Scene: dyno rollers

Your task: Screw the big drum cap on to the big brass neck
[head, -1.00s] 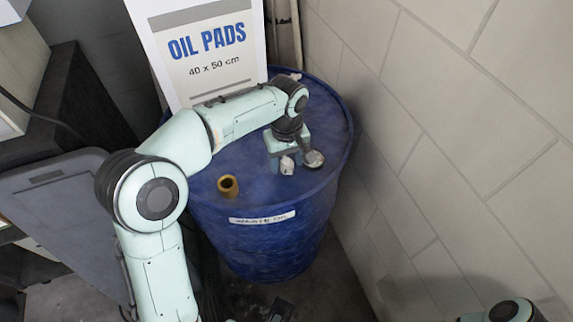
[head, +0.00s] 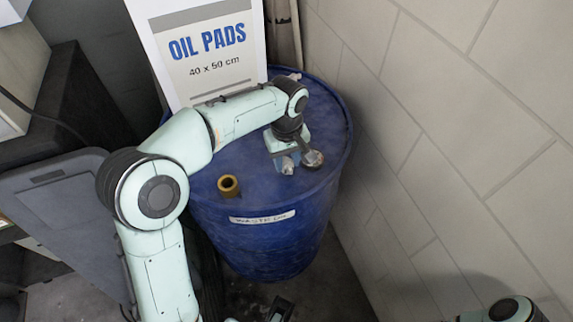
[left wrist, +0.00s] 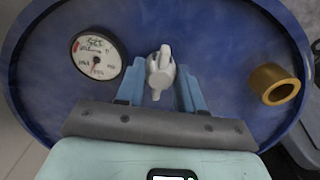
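The brass neck (head: 228,186) is an open upright ring on top of the blue drum (head: 265,250), near its front left; the left wrist view shows it at right (left wrist: 275,85). Nothing covers it. My left gripper (head: 287,163) points down at the drum's top, right of the neck and apart from it. In the left wrist view its blue fingers (left wrist: 160,85) stand on either side of a small pale grey winged piece (left wrist: 160,70). I cannot tell whether they press on it, nor whether it is a cap. I cannot make out the big drum cap for certain.
A round dial gauge (left wrist: 97,55) lies close beside my left gripper, on its right in the head view (head: 313,158). A block wall (head: 440,130) closes the right side. The drum top around the neck is clear.

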